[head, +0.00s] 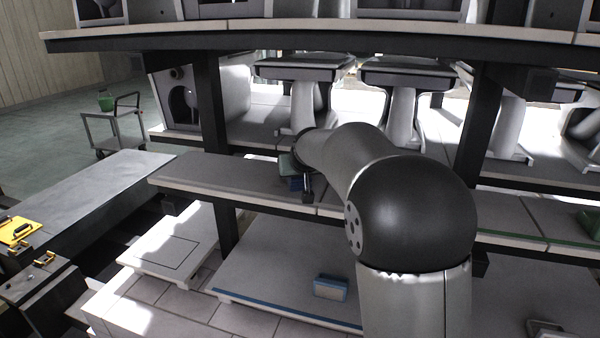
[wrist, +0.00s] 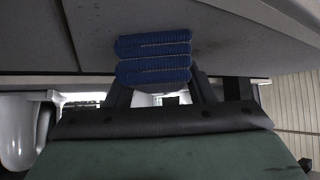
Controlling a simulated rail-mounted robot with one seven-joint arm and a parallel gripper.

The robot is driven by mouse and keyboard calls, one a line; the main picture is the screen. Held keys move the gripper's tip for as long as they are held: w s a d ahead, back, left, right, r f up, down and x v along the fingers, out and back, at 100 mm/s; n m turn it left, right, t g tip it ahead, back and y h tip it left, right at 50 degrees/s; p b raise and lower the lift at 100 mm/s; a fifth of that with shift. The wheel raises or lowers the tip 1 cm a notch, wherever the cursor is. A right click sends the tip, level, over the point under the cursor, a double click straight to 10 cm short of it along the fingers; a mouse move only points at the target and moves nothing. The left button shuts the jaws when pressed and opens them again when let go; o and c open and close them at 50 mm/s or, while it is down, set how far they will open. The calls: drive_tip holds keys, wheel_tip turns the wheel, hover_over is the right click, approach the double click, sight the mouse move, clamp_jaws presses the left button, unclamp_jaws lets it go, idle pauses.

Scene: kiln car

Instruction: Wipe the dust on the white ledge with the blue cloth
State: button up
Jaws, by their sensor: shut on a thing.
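The blue cloth (wrist: 153,46) is a folded, ribbed pad in the wrist view. My gripper (wrist: 157,78) is shut on it, with dark fingers on both sides. The cloth also shows in the head view (head: 295,184), small and partly hidden by my gripper (head: 301,185). It is at a long ledge (head: 220,178) with a shaded grey top and pale front edge. The ledge's surface fills the upper wrist view (wrist: 225,35), close to the cloth; I cannot tell whether they touch. Faint darker specks show there, but I cannot clearly make out dust.
A dark post (head: 208,105) rises through the ledge left of my gripper. A thick shelf (head: 330,36) runs overhead. White pedestal fixtures (head: 303,105) stand behind. A blue-and-white block (head: 330,287) lies on the lower deck. The ledge's left stretch is clear.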

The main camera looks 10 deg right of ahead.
drive_tip(key=shift+s+a+f+b, duration=0.1)
drive_tip(key=shift+s+a+b, duration=0.2)
drive_tip(key=shift+s, duration=0.35)
drive_tip(key=shift+s+a+b, duration=0.1)
drive_tip(key=shift+s+a, duration=0.3)
drive_tip(key=shift+s, duration=0.25)
drive_tip(key=shift+s+a+b, duration=0.35)
drive_tip(key=shift+s+a, duration=0.1)
drive_tip(key=shift+s, duration=0.35)
drive_tip(key=shift+s+a+b, duration=0.4)
drive_tip(key=shift+s, duration=0.4)
drive_tip(key=shift+s+a+b, duration=0.35)
drive_tip(key=shift+s+a, duration=0.1)
drive_tip(key=shift+s, duration=0.35)
wheel_tip(320, 180, up, 7)
drive_tip(key=p, duration=0.4)
